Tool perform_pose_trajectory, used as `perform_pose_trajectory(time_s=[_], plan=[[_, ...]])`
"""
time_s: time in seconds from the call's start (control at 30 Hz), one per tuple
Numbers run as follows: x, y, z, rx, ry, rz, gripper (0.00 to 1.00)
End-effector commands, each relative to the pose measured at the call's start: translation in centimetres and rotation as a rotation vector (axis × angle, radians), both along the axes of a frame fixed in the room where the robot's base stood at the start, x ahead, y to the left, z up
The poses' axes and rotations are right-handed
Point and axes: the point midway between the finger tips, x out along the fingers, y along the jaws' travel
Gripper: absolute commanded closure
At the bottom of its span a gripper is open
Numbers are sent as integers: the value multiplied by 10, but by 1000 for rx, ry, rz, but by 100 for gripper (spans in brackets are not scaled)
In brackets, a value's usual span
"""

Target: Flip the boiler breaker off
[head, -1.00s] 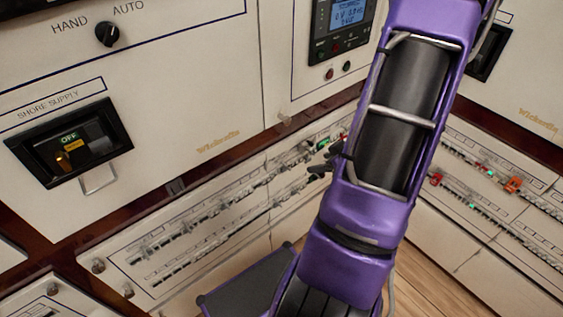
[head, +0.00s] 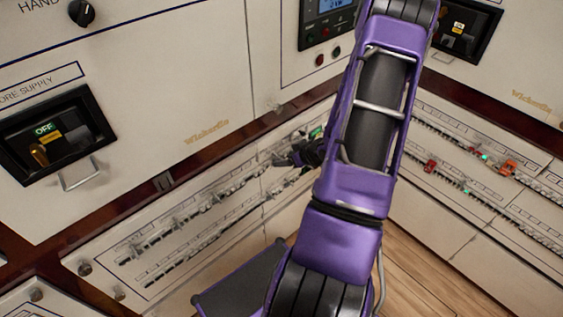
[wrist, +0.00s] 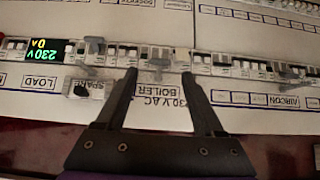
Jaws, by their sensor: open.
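In the wrist view the panel appears upside down. The BOILER label (wrist: 157,91) lies between the fingers of my gripper (wrist: 159,75). Just beyond it, in the breaker row, is the boiler breaker (wrist: 158,66) with a grey lever-like piece; whether it is on or off is too small to tell. My gripper is open, one finger on each side of the label, with nothing held. I cannot tell whether the fingertips touch the panel. In the head view my gripper (head: 287,155) is at the right part of the lower left breaker panel (head: 140,232).
A lit 230 V display (wrist: 43,50) is at the left of the row. The shore supply switch (head: 55,140) is above left. Another breaker panel (head: 480,165) stands at the right.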

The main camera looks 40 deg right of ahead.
Motion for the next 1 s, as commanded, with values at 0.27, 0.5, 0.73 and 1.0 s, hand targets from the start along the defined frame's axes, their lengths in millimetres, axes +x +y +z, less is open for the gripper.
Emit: perform_pose_trajectory(time_s=[0.27, 0.5, 0.73, 1.0], plan=[[23, 2, -23, 0, 1, 0, 30], [26, 2, -25, -1, 1, 0, 30], [25, 2, -25, -1, 1, -1, 53], [25, 2, -25, -1, 1, -1, 100]])
